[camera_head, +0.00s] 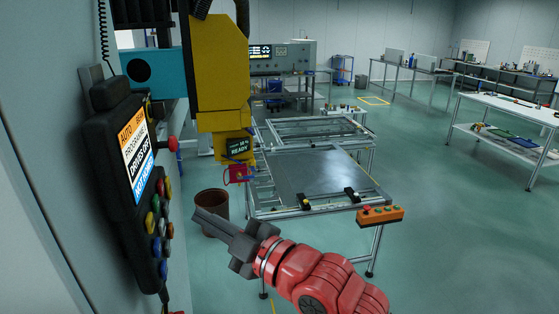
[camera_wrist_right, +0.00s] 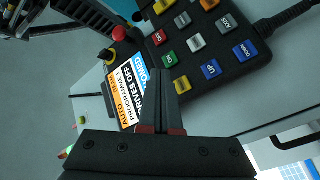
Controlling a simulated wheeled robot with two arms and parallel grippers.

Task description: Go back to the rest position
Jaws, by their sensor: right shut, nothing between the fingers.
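My right gripper (camera_head: 212,224) is at the end of the red arm in the lower middle of the head view. It is shut and empty, its fingers pointing left toward the control pendant (camera_head: 118,190). The black pendant hangs on the left wall, with a lit screen reading "DRIVES OFF" and coloured buttons. In the right wrist view the closed fingers (camera_wrist_right: 160,105) overlap the pendant's screen (camera_wrist_right: 133,92) and edge, near the green ON button (camera_wrist_right: 170,60). Whether the fingertips touch the pendant cannot be told. My left gripper is not in view.
A yellow machine head (camera_head: 220,75) with a "READY" display stands behind the pendant. A metal frame table (camera_head: 325,175) carries a grey panel. An orange button box (camera_head: 380,215) is at its front corner. A brown bin (camera_head: 212,205) stands behind my gripper.

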